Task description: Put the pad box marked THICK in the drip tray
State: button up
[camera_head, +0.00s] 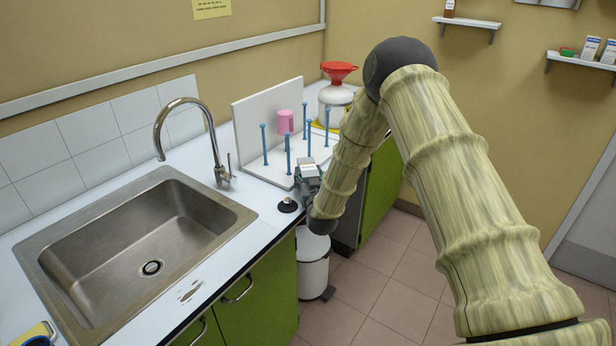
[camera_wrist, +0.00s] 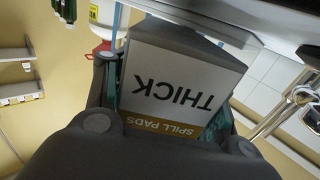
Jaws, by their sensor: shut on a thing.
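The pad box (camera_wrist: 178,72) in the wrist view is white with a brown band, printed THICK and SPILL PADS. It appears upside down in that view. My gripper (camera_wrist: 165,98) is shut on it, with a finger at each side. In the head view my gripper (camera_head: 308,178) holds the small pale box (camera_head: 307,163) at the front right edge of a white peg rack. The rack's flat white base (camera_head: 262,170) carries several upright blue pegs and may be the drip tray. I cannot tell whether the box touches this base.
A pink cup (camera_head: 285,121) is among the pegs. A white jug with a red funnel (camera_head: 339,72) stands behind the rack. A steel sink (camera_head: 140,250) with a tall tap (camera_head: 185,101) fills the left counter. A black round object (camera_head: 288,205) lies near the counter edge.

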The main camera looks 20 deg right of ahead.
jog(key=shift+f, duration=0.3)
jog(key=o, duration=1.3)
jog(key=shift+r, duration=0.1)
jog(key=shift+r+p, duration=0.6)
jog(key=shift+r, duration=0.2)
jog(key=s+b, duration=0.1)
jog(key=s, duration=0.3)
jog(key=s+a+b, duration=0.1)
jog(key=s, duration=0.3)
jog(key=s+b, duration=0.1)
jog(key=s, duration=0.3)
jog(key=shift+a+f, duration=0.25)
jog(key=shift+f, duration=0.05)
